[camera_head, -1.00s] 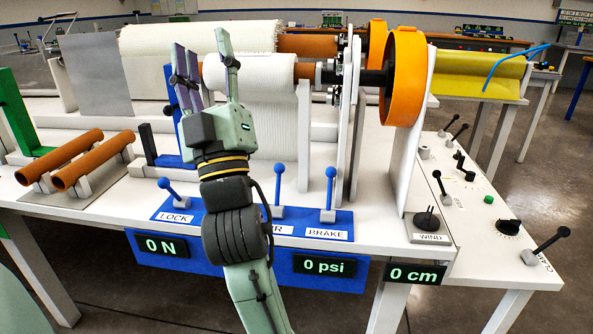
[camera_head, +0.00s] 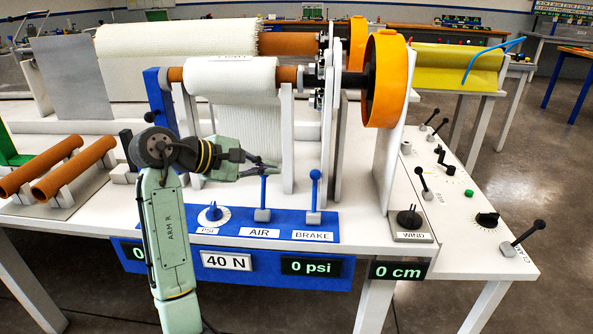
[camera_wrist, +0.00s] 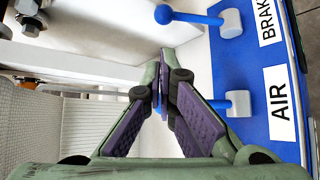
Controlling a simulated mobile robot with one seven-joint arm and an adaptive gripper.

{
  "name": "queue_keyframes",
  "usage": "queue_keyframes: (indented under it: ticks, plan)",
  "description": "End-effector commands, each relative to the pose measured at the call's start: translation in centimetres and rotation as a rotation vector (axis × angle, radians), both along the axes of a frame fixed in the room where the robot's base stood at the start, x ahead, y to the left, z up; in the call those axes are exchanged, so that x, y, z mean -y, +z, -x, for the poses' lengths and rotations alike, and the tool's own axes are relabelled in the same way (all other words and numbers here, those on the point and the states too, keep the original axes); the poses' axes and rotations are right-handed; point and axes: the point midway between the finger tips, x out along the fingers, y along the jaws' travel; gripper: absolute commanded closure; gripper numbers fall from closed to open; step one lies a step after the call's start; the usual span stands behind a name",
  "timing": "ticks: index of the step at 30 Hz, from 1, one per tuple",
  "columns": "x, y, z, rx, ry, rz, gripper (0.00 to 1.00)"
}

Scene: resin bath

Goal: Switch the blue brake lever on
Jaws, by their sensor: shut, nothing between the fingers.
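The blue brake lever (camera_head: 315,190) stands upright at the right end of the blue panel, above its BRAKE label (camera_head: 312,236). In the wrist view its round knob (camera_wrist: 163,14) and stem show at the top, apart from my fingers. My gripper (camera_head: 276,166) is shut and empty. It points right, close to the top of the blue AIR lever (camera_head: 263,192), left of the brake lever. In the wrist view my gripper (camera_wrist: 165,65) partly hides the AIR lever (camera_wrist: 216,104); I cannot tell whether they touch.
A PSI dial (camera_head: 213,213) is left of the AIR lever; my arm hides the panel's left end. A white roll (camera_head: 232,85) and white upright posts (camera_head: 287,140) stand behind. An orange wheel (camera_head: 386,80) and the WIND knob (camera_head: 409,218) are to the right.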

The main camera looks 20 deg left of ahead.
Motion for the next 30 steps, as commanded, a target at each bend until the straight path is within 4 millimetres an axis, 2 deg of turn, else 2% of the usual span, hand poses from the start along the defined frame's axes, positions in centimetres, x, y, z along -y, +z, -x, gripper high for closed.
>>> queue_keyframes:
  ticks: [11, 24, 30]
  plan:
    - [0.4, -0.4, -0.6, 0.001, 0.001, -0.001, 1.00]
    - [4.1, -3.6, -6.1, 0.002, 0.000, -0.002, 1.00]
    - [4.9, -4.4, -7.3, 0.005, 0.002, -0.002, 1.00]
